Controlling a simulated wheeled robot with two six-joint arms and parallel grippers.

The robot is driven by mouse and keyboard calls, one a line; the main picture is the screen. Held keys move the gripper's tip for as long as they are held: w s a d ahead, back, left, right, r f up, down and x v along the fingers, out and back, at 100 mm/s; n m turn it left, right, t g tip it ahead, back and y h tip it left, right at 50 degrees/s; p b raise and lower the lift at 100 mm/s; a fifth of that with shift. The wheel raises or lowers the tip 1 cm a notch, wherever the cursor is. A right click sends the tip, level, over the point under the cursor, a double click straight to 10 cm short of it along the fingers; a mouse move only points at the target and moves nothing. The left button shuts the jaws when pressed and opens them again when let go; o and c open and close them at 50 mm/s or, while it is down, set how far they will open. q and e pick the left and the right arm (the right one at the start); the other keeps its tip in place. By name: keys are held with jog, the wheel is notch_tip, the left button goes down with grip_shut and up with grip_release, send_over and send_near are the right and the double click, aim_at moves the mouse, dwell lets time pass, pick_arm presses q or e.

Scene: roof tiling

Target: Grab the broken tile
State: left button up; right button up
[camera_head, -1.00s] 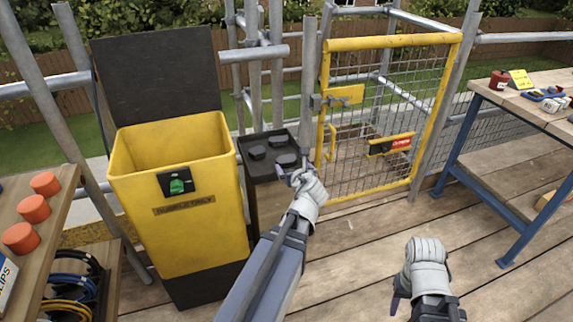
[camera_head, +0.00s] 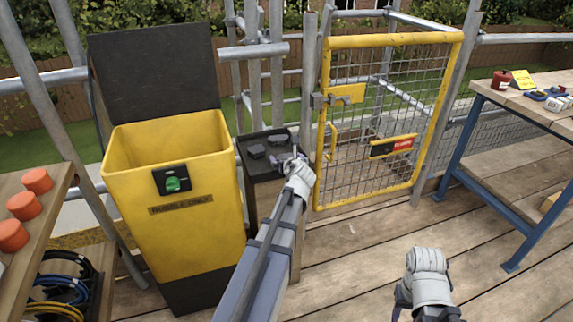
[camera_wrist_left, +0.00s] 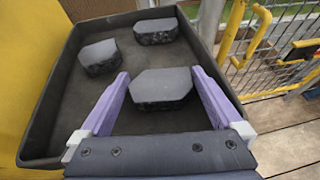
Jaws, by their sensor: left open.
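A dark tray (camera_wrist_left: 45,120) on a stand holds three dark grey broken tile pieces. In the left wrist view one piece (camera_wrist_left: 162,88) lies nearest, between the purple fingers of my open left gripper (camera_wrist_left: 160,76); the fingers do not appear to grip it. A second piece (camera_wrist_left: 99,57) lies to the left and a third (camera_wrist_left: 156,31) at the far side. In the head view my left gripper (camera_head: 294,160) is over the tray's right part and hides some of it. My right gripper (camera_head: 401,299) hangs low over the deck, its fingers mostly hidden.
A yellow bin (camera_head: 190,225) with its black lid (camera_head: 155,70) raised stands left of the tray. A yellow mesh gate (camera_head: 375,125) stands to the right. A blue-legged workbench (camera_head: 455,150) is at the far right. Orange cylinders (camera_head: 23,205) sit on a shelf at left. The middle deck is clear.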

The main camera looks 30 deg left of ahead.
pick_arm(q)
jog(key=c, duration=1.2)
jog(key=shift+o, duration=0.2)
jog(key=shift+r, duration=0.1)
notch_tip(320, 180, up, 10)
jog(key=p, duration=1)
